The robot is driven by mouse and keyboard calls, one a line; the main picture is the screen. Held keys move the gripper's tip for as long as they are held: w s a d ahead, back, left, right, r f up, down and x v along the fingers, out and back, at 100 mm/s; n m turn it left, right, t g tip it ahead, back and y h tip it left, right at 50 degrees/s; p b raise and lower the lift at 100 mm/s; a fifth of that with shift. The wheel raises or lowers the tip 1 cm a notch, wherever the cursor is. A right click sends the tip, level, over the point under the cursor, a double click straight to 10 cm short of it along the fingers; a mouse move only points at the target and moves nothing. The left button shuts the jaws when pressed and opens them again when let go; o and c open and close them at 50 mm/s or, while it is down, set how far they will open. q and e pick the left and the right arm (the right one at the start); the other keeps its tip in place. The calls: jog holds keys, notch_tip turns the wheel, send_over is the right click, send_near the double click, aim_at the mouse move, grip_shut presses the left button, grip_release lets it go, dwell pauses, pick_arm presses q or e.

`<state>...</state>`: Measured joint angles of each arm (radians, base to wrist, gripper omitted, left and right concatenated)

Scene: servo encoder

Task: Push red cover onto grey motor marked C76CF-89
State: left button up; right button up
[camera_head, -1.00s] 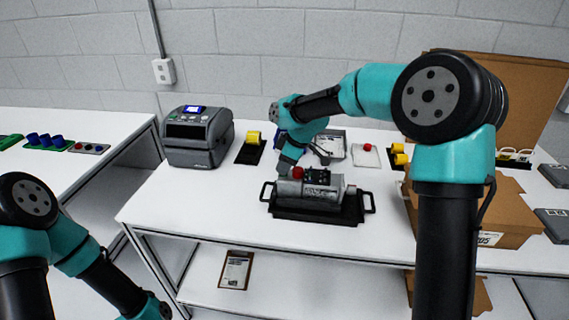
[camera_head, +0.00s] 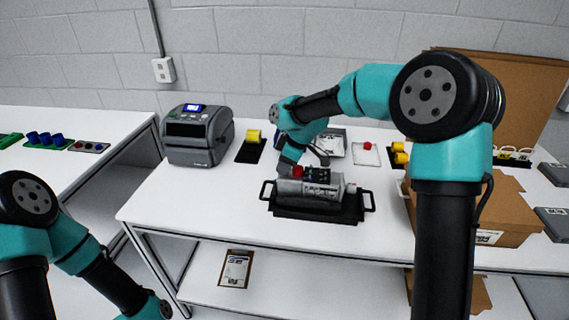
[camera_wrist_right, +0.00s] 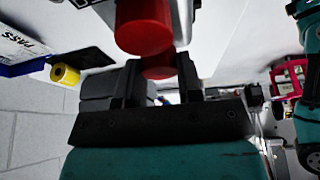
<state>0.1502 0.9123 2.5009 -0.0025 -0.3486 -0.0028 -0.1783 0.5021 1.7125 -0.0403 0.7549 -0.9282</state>
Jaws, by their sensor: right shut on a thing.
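The grey motor (camera_head: 312,190) lies on its side in a black tray (camera_head: 316,214) with side handles; its marking is not legible. The red cover (camera_head: 297,171) is at the motor's upper left end. My right gripper (camera_head: 300,167) is right above that end, shut on the red cover. In the right wrist view the red cover (camera_wrist_right: 145,22) reaches in between the fingers of this gripper (camera_wrist_right: 160,72), close to a grey surface. I cannot tell how far the cover is seated. My left arm shows at the lower left; its gripper is out of view.
A grey label printer (camera_head: 198,135) stands at the left back. A yellow part on a black base (camera_head: 250,150) is beside it. An open cardboard box (camera_head: 500,215) stands at right. A white tray with a red piece (camera_head: 366,153) lies behind. The table front left is clear.

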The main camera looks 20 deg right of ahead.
jog(key=shift+f, duration=0.2)
dwell(0.3)
jog(key=o, duration=1)
jog(key=shift+c, duration=0.2)
jog(key=shift+r, duration=0.1)
jog(key=v, duration=1.7)
jog(key=shift+s, duration=0.1)
